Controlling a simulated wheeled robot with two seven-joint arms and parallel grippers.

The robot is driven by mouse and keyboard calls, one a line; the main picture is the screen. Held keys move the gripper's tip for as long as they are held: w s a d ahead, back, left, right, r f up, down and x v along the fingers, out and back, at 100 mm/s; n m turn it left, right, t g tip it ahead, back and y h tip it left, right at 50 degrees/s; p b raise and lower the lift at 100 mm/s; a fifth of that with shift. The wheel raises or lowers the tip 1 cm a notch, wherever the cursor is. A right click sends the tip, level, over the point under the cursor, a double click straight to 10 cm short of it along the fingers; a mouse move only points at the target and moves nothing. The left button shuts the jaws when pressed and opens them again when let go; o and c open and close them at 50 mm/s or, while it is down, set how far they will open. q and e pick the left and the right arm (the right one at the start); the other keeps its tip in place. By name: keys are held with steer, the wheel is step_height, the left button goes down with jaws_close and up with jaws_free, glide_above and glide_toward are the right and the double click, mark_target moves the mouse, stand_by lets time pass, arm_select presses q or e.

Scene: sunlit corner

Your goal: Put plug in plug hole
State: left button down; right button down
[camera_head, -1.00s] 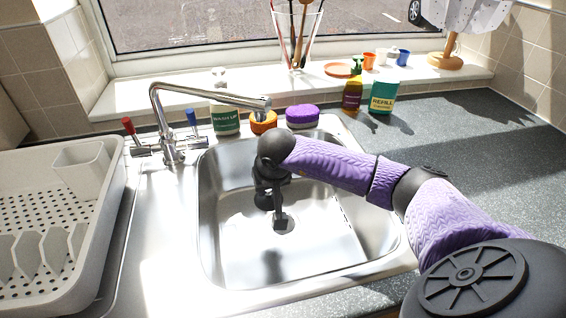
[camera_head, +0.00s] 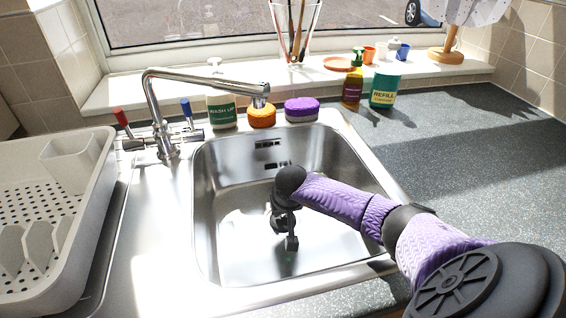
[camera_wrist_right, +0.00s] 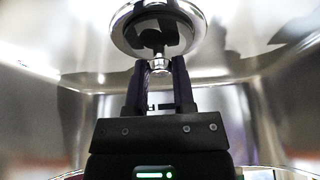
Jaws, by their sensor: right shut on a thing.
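My right gripper (camera_head: 291,244) points down inside the steel sink bowl (camera_head: 235,255), right of its middle and low over its floor. In the right wrist view my right gripper (camera_wrist_right: 158,72) is shut on the small knob of the plug (camera_wrist_right: 122,38), a shiny chrome disc at the top of the picture. The disc mirrors the dark fingers. In the head view the plug is too small and covered to make out. The plug hole cannot be made out in either view, so I cannot tell whether the plug touches it. My left gripper is out of view.
A chrome tap (camera_head: 205,79) reaches over the sink's back edge. A white dish rack (camera_head: 95,215) is at left. The right worktop (camera_head: 470,140) is mostly clear.

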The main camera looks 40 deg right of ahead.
mark_target(285, 225)
steer(key=c, duration=0.6)
jaws_free()
steer(key=shift+o, duration=0.8)
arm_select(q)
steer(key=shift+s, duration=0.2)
arm_select(e)
steer(key=p+v, duration=0.3)
steer(key=v, duration=0.2)
steer(key=shift+r, duration=0.3)
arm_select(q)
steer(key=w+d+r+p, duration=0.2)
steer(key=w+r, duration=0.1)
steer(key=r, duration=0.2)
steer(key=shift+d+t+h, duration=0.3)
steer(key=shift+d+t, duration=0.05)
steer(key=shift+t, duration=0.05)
arm_select(e)
steer(key=v, duration=0.6)
steer(key=shift+s+r, duration=0.2)
steer(key=shift+s, duration=0.05)
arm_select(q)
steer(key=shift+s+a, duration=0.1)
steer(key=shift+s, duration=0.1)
